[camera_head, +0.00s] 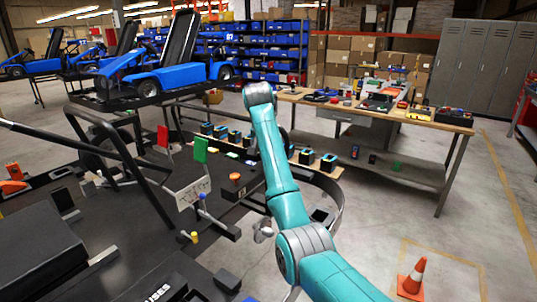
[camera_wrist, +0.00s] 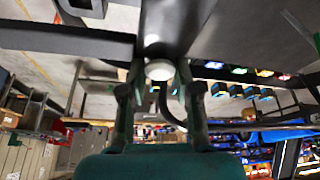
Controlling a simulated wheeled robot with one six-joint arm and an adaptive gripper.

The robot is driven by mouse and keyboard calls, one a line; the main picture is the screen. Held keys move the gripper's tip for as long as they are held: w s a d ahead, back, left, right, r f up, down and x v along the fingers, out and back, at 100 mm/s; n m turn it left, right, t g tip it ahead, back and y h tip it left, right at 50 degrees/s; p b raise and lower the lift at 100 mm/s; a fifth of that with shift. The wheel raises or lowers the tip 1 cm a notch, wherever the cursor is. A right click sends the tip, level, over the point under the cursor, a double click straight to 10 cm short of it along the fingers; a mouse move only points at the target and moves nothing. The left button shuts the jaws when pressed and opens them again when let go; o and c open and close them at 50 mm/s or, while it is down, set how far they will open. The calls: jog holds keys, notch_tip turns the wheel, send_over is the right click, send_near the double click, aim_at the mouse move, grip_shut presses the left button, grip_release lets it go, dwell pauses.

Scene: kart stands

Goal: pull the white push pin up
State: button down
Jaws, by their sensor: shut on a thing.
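The white push pin (camera_wrist: 159,70) shows as a round pale head in the wrist view, just below a dark panel. My gripper (camera_wrist: 160,88) has one finger on each side of the pin head, shut on it. The pin's shaft is hidden, so I cannot tell how far it is pulled. In the head view my teal arm hides the gripper, and I cannot make out the white pin there.
The kart stand's black deck (camera_head: 120,235) carries an orange knob (camera_head: 235,178), a blue knob (camera_head: 202,197) and a yellow knob (camera_head: 194,237). A workbench (camera_head: 400,115) with tools stands behind. An orange cone (camera_head: 412,277) stands on the floor at right.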

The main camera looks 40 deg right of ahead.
jog(key=shift+r, duration=0.55)
jog(key=c, duration=0.8)
grip_release()
jog(key=shift+o, duration=0.2)
jog(key=shift+f, duration=0.15)
